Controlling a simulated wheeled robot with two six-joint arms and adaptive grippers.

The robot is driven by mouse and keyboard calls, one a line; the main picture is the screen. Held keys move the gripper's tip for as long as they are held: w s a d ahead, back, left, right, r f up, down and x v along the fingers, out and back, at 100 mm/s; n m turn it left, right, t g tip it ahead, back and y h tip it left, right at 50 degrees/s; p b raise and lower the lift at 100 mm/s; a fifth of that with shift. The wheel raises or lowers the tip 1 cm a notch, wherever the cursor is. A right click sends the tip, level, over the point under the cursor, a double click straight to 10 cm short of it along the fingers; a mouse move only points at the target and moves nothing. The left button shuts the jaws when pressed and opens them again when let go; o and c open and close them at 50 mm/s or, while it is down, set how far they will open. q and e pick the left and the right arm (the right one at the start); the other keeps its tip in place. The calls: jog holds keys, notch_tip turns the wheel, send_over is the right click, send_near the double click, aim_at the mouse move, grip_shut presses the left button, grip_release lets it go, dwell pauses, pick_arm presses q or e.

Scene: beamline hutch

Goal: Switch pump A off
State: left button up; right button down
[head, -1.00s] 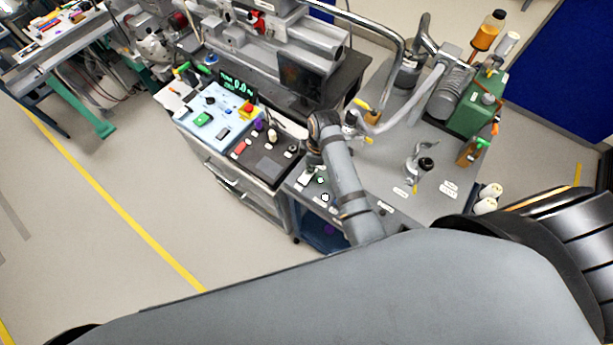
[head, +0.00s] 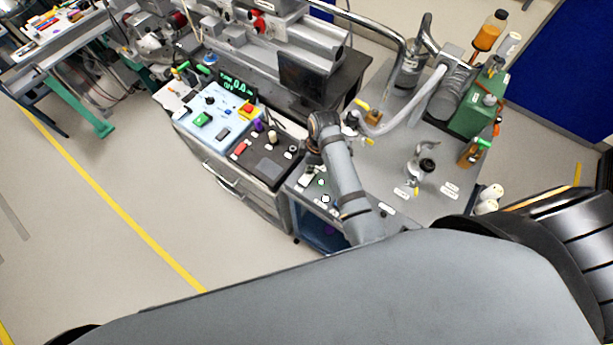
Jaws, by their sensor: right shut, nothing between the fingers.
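The pump cart (head: 385,190) has a grey top and stands right of centre in the head view. A small switch panel lies on its front left part, with a pale switch or label plate (head: 307,180), a green round spot (head: 321,182) and a white round spot (head: 326,198). The lettering is too small to read, so I cannot tell which one belongs to pump A. My right gripper (head: 311,161) is shut and empty, just above and behind this panel. My forearm hides part of the panel. Whether the fingers touch anything cannot be told. My left gripper is out of view.
A grey motor (head: 450,98) and a green pump body (head: 474,112) stand at the cart's back right. A small metal valve (head: 416,165) stands in front of them. A control cabinet with a light blue panel (head: 215,112) adjoins at the left. The floor at left is clear.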

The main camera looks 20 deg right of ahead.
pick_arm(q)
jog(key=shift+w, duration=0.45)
pick_arm(e)
jog(key=shift+f, duration=0.15)
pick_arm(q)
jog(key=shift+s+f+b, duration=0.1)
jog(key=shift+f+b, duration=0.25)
pick_arm(e)
jog(key=shift+f, duration=0.8)
notch_tip(320, 180, up, 2)
jog(key=shift+r+p, duration=0.15)
jog(key=shift+p, duration=0.75)
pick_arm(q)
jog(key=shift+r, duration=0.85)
pick_arm(e)
jog(key=shift+r, duration=2.35)
